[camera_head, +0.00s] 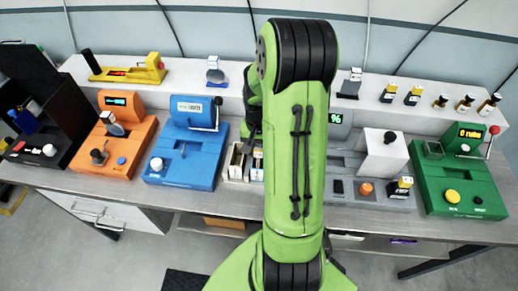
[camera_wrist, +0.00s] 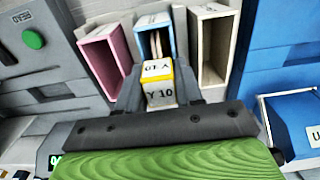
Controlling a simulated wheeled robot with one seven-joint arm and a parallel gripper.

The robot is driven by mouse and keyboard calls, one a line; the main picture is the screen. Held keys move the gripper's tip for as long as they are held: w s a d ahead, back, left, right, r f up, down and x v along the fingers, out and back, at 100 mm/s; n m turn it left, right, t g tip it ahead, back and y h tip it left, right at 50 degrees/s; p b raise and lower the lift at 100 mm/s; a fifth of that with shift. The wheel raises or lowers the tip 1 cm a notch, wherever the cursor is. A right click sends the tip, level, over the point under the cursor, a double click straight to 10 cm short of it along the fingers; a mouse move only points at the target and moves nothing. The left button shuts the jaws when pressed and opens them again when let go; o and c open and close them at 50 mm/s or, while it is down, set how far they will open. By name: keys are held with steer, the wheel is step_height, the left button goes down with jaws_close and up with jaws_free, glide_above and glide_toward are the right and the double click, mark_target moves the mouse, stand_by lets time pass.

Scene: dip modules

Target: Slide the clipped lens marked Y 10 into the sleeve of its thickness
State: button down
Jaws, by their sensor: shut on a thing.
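My gripper (camera_wrist: 159,82) is shut on a yellow and white clip marked Y 10 (camera_wrist: 160,94) in the wrist view. Its two grey fingers press on the clip's sides. Three open sleeves stand in a row beyond it: a pink one (camera_wrist: 101,62) at left, a blue one (camera_wrist: 141,47) in the middle and a cream one (camera_wrist: 209,45) at right. The clip is in line with the blue sleeve's mouth. Thin upright edges show in that mouth; I cannot tell if they are the lens. In the head view my arm hides the gripper and part of the sleeves (camera_head: 236,162).
A blue machine (camera_head: 180,166) stands left of the sleeves and a grey machine (camera_head: 374,195) right of them. An orange machine (camera_head: 95,155), a green machine (camera_head: 468,190) and several small bottles on the back shelf (camera_head: 300,95) stand farther off.

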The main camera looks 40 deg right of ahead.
steer(key=shift+f, duration=0.1)
steer(key=c, duration=1.2)
jaws_free()
steer(key=shift+f, duration=0.1)
steer(key=o, duration=0.5)
steer(key=shift+c, duration=0.2)
step_height(320, 180, up, 13)
steer(key=p, duration=0.2)
steer(key=s+a+r+n+t+h, duration=0.1)
steer(key=s+a+r+n+t, duration=0.2)
steer(key=a, duration=0.4)
steer(key=s+a+r+n, duration=0.1)
steer(key=a+r+n, duration=0.2)
steer(key=a+r, duration=0.25)
steer(key=s+a+n+t+y, duration=0.1)
steer(key=s+a+n+t, duration=0.1)
steer(key=s+a+n, duration=0.2)
steer(key=s+a+r, duration=0.1)
steer(key=s+a, duration=0.2)
steer(key=shift+a+t, duration=0.3)
